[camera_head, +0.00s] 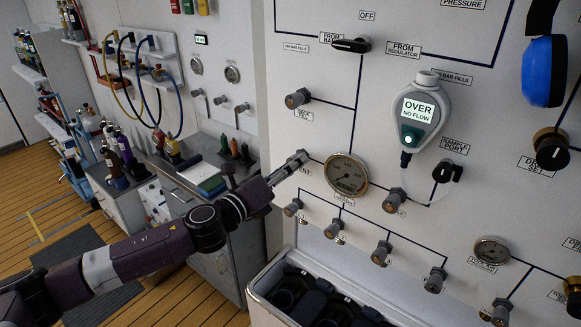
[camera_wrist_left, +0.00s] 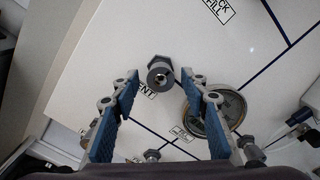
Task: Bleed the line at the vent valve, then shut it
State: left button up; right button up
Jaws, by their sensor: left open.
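The vent valve (camera_wrist_left: 160,72) is a grey knob on the white panel, beside a label (camera_wrist_left: 147,92) of which "ENT" is readable. In the left wrist view it lies ahead, centred between the blue-padded fingers of my left gripper (camera_wrist_left: 160,98). The gripper is open; no finger is seen touching the knob. In the head view my left gripper (camera_head: 297,160) reaches the panel left of the round gauge (camera_head: 346,174) and largely hides the valve. The handheld meter (camera_head: 418,110) on the panel reads "OVER NO FLOW". My right gripper is not in view.
Several similar small valves (camera_head: 334,229) line the panel below the gauge. A black lever (camera_head: 351,45) is up top, and a knob (camera_head: 298,98) sits above the gripper. An open case (camera_head: 262,295) stands below. A cluttered workbench (camera_head: 215,168) stands at left.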

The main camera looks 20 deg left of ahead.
pick_arm(q)
jog(key=v, duration=1.2)
dwell(0.6)
